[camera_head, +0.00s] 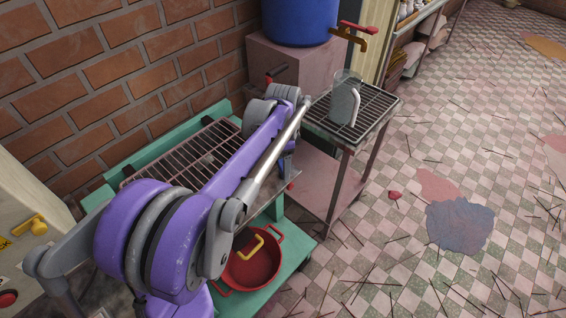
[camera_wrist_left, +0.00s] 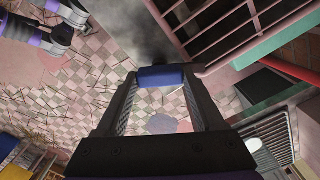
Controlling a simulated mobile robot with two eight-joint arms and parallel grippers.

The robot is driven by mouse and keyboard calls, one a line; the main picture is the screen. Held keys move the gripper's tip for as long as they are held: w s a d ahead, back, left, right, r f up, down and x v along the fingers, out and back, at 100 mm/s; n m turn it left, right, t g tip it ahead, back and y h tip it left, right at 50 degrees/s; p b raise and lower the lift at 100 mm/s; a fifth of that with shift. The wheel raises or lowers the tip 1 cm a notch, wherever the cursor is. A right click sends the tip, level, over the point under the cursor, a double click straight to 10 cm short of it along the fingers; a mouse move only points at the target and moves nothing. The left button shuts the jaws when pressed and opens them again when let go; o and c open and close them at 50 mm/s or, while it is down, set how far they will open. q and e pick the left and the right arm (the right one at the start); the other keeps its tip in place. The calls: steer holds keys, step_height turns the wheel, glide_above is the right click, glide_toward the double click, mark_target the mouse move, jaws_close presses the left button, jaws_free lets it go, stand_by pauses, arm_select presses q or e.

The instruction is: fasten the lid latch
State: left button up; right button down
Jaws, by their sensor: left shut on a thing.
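My left gripper (camera_wrist_left: 160,92) is shut on a small blue block-like piece (camera_wrist_left: 163,76), which spans its two dark fingertips in the left wrist view. I cannot tell what this piece belongs to. In the head view my purple left arm crosses the middle, and its wrist is over the rack's right end; the arm largely hides the gripper. A yellow handle (camera_head: 33,226) sits on a cream machine panel (camera_head: 22,195) at the left edge, far from the gripper. I cannot tell whether it is the lid latch.
A wire rack (camera_head: 185,158) lies on a green-framed stand against the brick wall. A red pot (camera_head: 252,270) with a yellow handle is below. A second rack cart holds a clear jug (camera_head: 344,100). A blue barrel (camera_head: 298,18) stands behind. Tiled floor with scattered sticks is at right.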

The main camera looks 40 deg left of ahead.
arm_select(q)
steer(key=n, duration=0.6)
steer(key=shift+n, duration=0.3)
stand_by(0.4)
steer(key=o, duration=1.4)
steer(key=shift+r, duration=0.15)
step_height(320, 180, up, 10)
steer(key=shift+r+p, duration=0.25)
steer(key=shift+p, duration=0.4)
